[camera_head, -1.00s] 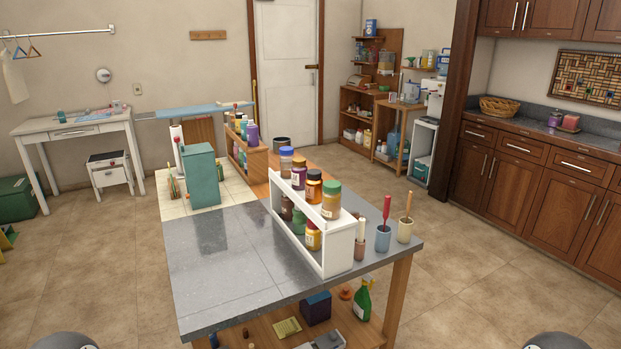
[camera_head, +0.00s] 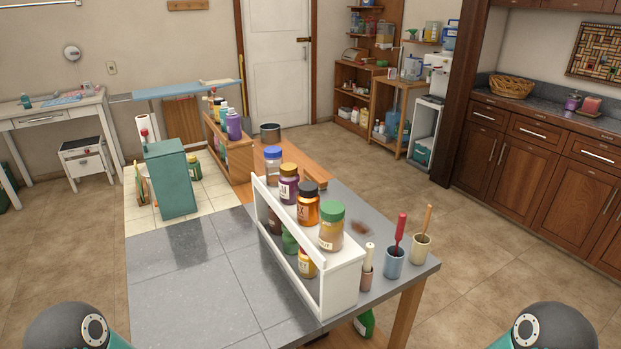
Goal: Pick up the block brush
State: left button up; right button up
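A small, low brown patch (camera_head: 355,229) shows on the grey table top behind the white spice rack; it may be the block brush, but it is too small to be sure. The rack partly screens that area. Three upright handled tools stand in cups at the table's right end: a white handle (camera_head: 369,256), a red handle (camera_head: 401,229) and a wooden handle (camera_head: 427,219). Their lower ends are hidden in the cups. Neither of my grippers is in view; only rounded parts of my arms show at the bottom corners.
The white rack (camera_head: 340,283) with several jars stands on the grey table (camera_head: 180,300). A teal box (camera_head: 170,180) and a wooden bottle rack (camera_head: 237,160) stand farther back. The table's front left is clear. Open floor (camera_head: 480,240) lies to the right, before brown cabinets.

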aim_at(310, 173)
jog(key=u, duration=1.25)
jog(key=i, duration=0.1)
jog(key=z, duration=2.8)
jog(key=i, duration=4.35)
jog(key=z, duration=0.95)
